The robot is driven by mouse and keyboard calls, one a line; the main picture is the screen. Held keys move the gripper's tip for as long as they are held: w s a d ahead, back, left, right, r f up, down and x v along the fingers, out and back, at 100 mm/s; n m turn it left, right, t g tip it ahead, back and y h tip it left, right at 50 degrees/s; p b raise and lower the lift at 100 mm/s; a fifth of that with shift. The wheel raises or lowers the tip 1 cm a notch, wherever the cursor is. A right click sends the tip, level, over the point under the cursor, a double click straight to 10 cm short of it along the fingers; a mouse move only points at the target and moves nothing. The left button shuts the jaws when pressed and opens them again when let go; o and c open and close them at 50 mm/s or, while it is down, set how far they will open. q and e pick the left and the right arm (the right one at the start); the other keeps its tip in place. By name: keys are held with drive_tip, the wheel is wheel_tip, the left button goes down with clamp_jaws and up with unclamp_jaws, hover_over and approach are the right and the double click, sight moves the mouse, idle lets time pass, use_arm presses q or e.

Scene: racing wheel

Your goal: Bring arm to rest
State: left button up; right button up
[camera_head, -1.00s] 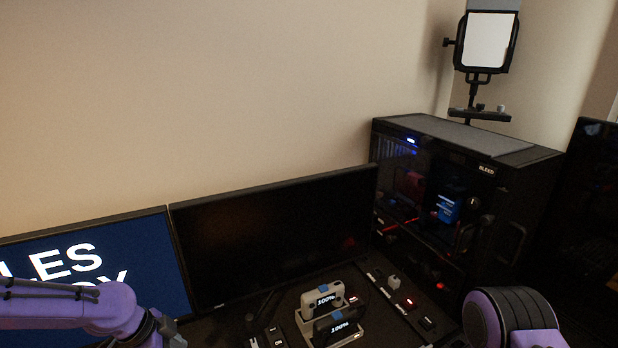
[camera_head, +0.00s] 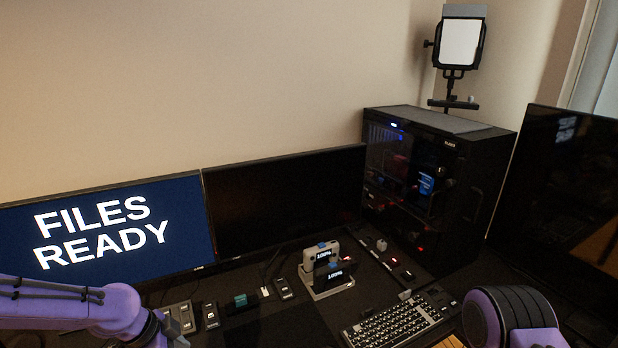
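My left arm, purple with black cables, comes in at the lower left in front of the lit monitor. Its gripper is cut off below the picture's bottom edge. My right arm shows as a purple and black rounded link at the lower right. Its gripper is not in view either. I cannot see either arm holding anything.
A monitor reading "FILES READY" (camera_head: 190,225) stands left of a dark monitor (camera_head: 285,205). A black PC case (camera_head: 480,185) stands at the right, with a lamp (camera_head: 461,42) behind it. A device dock (camera_head: 330,288) and a keyboard (camera_head: 395,322) lie on the desk.

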use_arm(q)
drive_tip(key=s+d+f+n+y, duration=0.2)
drive_tip(key=s+f+n, duration=0.75)
drive_tip(key=f, duration=0.55)
drive_tip(key=s+a+f+n+t+y, duration=0.1)
drive_tip(key=s+a+f+n+y, duration=0.15)
drive_tip(key=s+n, duration=0.4)
drive_tip(key=s+a+f+n+y, duration=0.2)
drive_tip(key=s+n+y, duration=0.1)
drive_tip(key=s, duration=0.6)
wheel_tip(320, 180, down, 11)
drive_tip(key=b, duration=1.1)
drive_tip(key=shift+a+r, duration=0.15)
use_arm(e)
wheel_tip(320, 180, down, 11)
drive_tip(key=shift+w, duration=0.2)
use_arm(q)
drive_tip(key=shift+s, duration=0.1)
use_arm(e)
drive_tip(key=shift+w, duration=0.1)
